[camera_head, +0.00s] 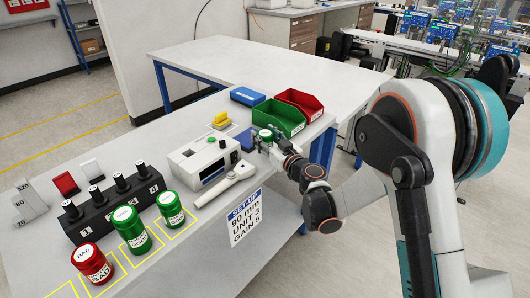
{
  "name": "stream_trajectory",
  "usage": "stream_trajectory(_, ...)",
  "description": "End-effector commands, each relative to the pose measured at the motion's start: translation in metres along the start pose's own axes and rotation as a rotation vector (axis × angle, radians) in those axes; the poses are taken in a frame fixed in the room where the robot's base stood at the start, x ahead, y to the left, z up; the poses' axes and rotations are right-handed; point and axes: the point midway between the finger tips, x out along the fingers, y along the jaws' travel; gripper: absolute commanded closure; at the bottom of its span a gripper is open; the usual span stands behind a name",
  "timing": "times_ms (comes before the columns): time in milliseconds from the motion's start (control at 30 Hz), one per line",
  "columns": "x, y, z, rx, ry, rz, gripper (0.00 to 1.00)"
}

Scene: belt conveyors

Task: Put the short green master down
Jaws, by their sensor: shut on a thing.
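A short green master (265,134) with a white label on its top is at the right of the front bench. My gripper (262,143) is shut on it, reaching in from the right. The fingers hide part of its side. I cannot tell whether its base touches the bench. A blue pad (244,139) lies just left of it. Two other green masters, one taller (132,231) and one shorter (171,209), and a red master marked BAD (93,265) stand at the front left by yellow outlines (185,229).
A green bin (280,122) and a red bin (300,105) sit close behind my gripper. A blue box (247,96), a grey tester (203,161) with a handheld probe (228,185), and a black rack (112,204) of numbered plugs crowd the bench. The white table (240,60) behind is mostly clear.

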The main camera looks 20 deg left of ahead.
Motion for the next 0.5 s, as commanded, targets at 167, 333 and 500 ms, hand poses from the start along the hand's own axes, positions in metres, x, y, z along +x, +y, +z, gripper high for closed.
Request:
stream_trajectory(167, 0.000, 0.000, 0.012, 0.000, 0.000, 0.000, 0.87)
stream_trajectory(333, 0.000, 0.000, 0.038, 0.000, 0.000, 0.000, 0.87)
stream_trajectory(500, 0.000, 0.000, 0.045, 0.000, 0.000, 0.000, 0.87)
